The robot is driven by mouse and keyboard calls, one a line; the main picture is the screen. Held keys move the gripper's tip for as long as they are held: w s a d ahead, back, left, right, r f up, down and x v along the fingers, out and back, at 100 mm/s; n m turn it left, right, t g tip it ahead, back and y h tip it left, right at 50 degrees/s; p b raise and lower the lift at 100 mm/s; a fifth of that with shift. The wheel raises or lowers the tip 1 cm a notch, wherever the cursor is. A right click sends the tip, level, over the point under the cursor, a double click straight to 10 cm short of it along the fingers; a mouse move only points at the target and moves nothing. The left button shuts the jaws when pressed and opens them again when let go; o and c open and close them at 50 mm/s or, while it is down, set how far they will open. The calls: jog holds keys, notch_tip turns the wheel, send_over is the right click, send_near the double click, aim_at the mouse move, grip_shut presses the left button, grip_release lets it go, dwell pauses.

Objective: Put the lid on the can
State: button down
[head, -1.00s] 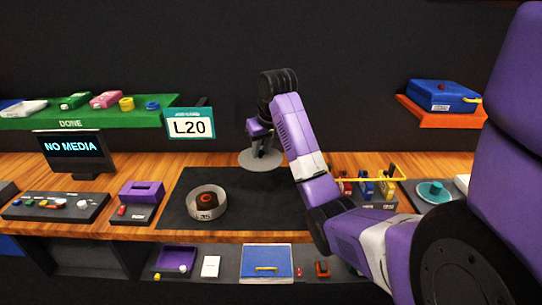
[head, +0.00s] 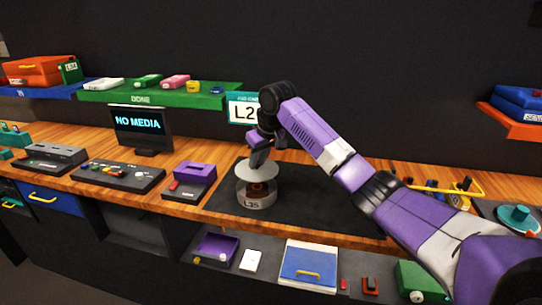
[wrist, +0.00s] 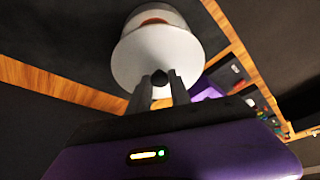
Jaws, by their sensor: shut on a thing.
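The can (head: 256,202) is a short, wide, pale round container marked L35, standing on the dark mat. A dark red-brown thing (head: 258,188) shows inside it. My gripper (head: 256,160) is shut on the lid's knob and holds the lid over the can. In the wrist view the gripper fingers (wrist: 159,88) pinch the knob, and the lid (wrist: 150,55) covers part of the can (wrist: 163,14). The can's contents still show past the lid's edge. I cannot tell whether lid and rim touch.
The dark mat (head: 320,205) is clear to the can's right. A purple-topped box (head: 192,178) stands left of it, with a control panel (head: 122,175) and monitor (head: 140,130) beyond. An L20 sign (head: 243,107) hangs behind. A yellow-railed rack (head: 450,190) is at right.

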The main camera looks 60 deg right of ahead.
aim_at(259, 170)
jog(key=shift+w+f+b, duration=0.15)
jog(key=shift+f+b, duration=1.95)
jog(key=shift+b, duration=0.2)
jog(key=shift+f, duration=0.95)
jog(key=shift+p, duration=0.9)
jog(key=shift+f+p, duration=0.2)
jog(key=shift+p, duration=0.55)
dwell(0.3)
dwell(0.4)
jog(key=c, duration=0.6)
grip_release()
jog(key=shift+c, duration=0.2)
